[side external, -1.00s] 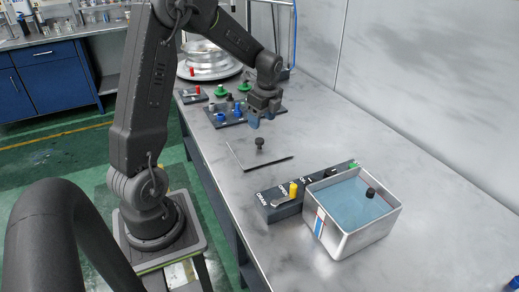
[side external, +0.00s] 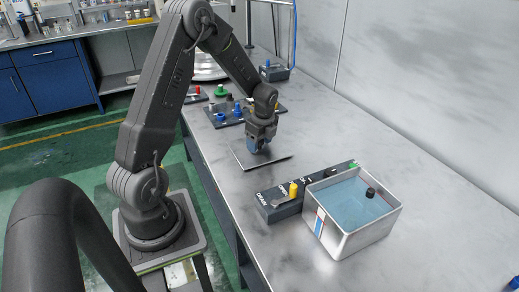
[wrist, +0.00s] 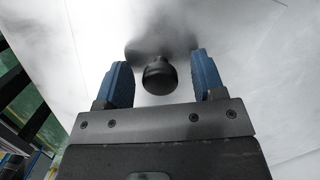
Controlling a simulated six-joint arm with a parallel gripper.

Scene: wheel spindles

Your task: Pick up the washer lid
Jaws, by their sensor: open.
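The washer lid (side external: 268,164) lies flat on the table in the side view, a thin pale plate with dark edges that nearly blends into the tabletop. Its round black knob (wrist: 159,77) shows in the wrist view between my blue fingertips, with a gap on each side. My gripper (side external: 258,147) points down over the middle of the lid and hides the knob in the side view. It also shows in the wrist view (wrist: 163,70), open, with nothing clasped.
An open metal washer tub (side external: 338,238) with blue inside and a black knob stands at the front right. A dark control panel (side external: 285,207) with a yellow knob runs beside it. A rack with blue pegs (side external: 220,116) lies behind my gripper.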

